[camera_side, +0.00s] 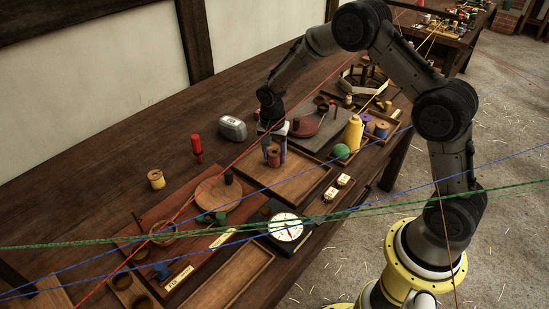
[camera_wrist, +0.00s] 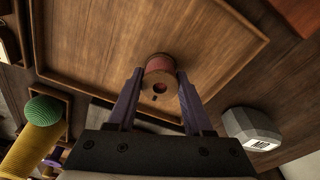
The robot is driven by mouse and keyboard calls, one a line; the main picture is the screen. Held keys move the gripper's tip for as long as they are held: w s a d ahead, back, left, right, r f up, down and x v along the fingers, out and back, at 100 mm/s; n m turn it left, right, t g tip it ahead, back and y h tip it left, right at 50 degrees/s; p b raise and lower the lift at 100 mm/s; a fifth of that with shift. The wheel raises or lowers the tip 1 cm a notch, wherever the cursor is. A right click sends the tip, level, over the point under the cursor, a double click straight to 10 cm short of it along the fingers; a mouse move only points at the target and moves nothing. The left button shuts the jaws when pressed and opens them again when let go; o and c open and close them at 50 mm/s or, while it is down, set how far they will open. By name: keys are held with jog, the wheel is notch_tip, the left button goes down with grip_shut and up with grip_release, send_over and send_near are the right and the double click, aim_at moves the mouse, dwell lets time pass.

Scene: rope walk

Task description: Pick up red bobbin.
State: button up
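The red bobbin (camera_side: 273,158), a small spool with wooden ends and reddish winding, is at the wooden tray (camera_side: 301,184). In the wrist view the red bobbin (camera_wrist: 160,84) shows its end disc and dark centre hole to the camera. My gripper (camera_side: 274,152) points down, with one purple finger on each side of the bobbin. In the wrist view my gripper (camera_wrist: 160,76) has its fingertips very close to the bobbin's sides. I cannot tell whether they press on it, or whether the bobbin rests on the tray floor.
A yellow cone (camera_side: 353,134) and green ball (camera_side: 341,152) are to the right. A dial scale (camera_side: 286,227) is in front. Coloured ropes cross the side view.

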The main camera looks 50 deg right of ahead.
grip_shut()
jog(key=shift+r, duration=0.1)
